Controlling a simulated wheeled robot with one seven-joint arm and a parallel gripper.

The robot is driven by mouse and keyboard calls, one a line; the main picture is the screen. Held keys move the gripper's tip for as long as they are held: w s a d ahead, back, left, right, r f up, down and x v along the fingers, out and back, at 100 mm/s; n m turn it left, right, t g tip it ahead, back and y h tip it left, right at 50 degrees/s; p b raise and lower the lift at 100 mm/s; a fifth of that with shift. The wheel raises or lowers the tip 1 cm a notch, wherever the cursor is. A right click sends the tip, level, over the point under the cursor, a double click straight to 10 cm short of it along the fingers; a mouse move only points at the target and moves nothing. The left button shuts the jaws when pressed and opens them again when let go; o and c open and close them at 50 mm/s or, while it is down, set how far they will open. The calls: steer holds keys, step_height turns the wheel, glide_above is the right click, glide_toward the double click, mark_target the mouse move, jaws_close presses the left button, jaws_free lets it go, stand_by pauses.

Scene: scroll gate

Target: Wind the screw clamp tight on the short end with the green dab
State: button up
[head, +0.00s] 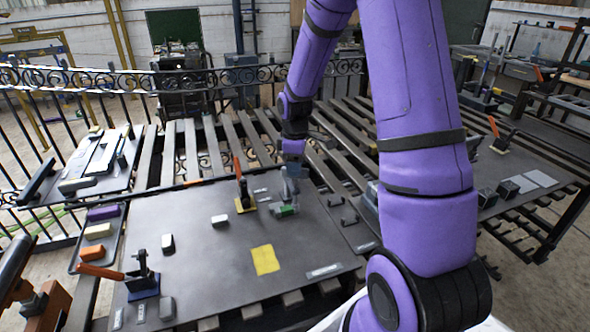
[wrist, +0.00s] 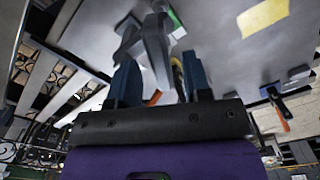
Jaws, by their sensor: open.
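A grey screw clamp (head: 289,187) stands on the dark work plate (head: 200,262), right of its middle in the head view. A green dab (head: 286,211) shows at its foot; the short end's outline there is too small to make out. My gripper (head: 292,160) is just above the clamp, pointing down. In the wrist view my gripper (wrist: 160,72) has its two dark blue fingers apart, with the clamp (wrist: 150,45) beyond and between the tips. The green dab (wrist: 174,18) is past the clamp. I cannot tell whether a finger touches the clamp.
A toggle clamp with an orange handle (head: 243,190) stands just left of the screw clamp, on a yellow base. Another toggle clamp (head: 142,275) is at front left. A yellow patch (head: 265,260) and small blocks lie on the plate. A tray (head: 112,240) of bars is left.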

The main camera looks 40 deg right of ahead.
steer(key=shift+f, duration=0.95)
jaws_close()
steer(key=m, duration=1.2)
steer(key=shift+m, duration=2.4)
